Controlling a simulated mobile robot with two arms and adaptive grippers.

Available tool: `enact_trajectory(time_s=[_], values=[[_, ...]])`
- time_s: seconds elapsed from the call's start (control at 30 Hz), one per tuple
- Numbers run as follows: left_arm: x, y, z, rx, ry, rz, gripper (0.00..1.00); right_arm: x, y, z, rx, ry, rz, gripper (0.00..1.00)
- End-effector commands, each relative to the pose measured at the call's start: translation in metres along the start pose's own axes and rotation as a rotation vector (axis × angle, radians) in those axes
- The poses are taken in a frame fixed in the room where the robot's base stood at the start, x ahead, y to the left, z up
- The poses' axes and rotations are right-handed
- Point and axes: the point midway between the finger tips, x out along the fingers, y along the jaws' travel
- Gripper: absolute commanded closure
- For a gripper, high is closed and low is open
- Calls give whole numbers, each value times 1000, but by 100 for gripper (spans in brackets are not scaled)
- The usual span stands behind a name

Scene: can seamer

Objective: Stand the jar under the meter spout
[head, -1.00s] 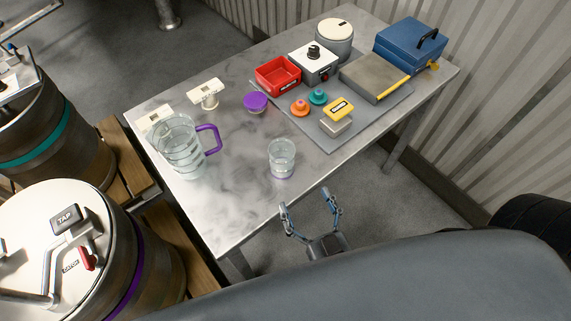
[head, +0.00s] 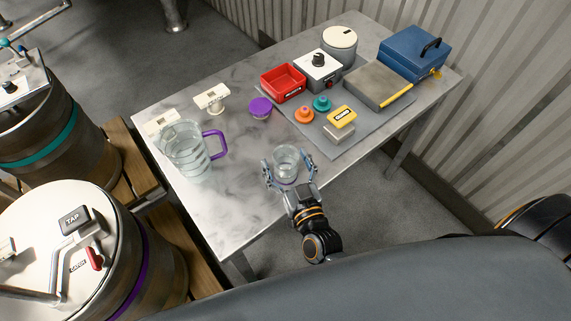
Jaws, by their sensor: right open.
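The clear glass jar (head: 287,156) stands upright near the front edge of the table. My right gripper (head: 289,172) is open, with one finger at each side of the jar; I cannot tell whether they touch it. The gripper hides part of the jar's lower front. I cannot clearly make out a meter spout; two small white fixtures, one at the back left (head: 212,98) and one at the left edge (head: 161,122), stand on the table. My left gripper is not in view.
A clear jug (head: 186,153) with a purple handle stands left of the jar. A purple lid-like piece (head: 260,107), a red tray (head: 281,84) and a grey mat (head: 372,130) with several items lie behind and right. Kegs (head: 70,235) stand left. The table's front left is bare.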

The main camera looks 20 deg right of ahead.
Motion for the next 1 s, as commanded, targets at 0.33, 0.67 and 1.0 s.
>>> enact_trajectory(time_s=[0.33, 0.67, 1.0], values=[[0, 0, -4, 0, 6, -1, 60, 4, 0, 0, 0, -1, 0, 30], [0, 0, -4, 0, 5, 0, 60, 4, 0, 0, 0, 0, 0, 84], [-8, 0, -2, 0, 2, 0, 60, 4, 0, -6, 0, 0, 0, 84]])
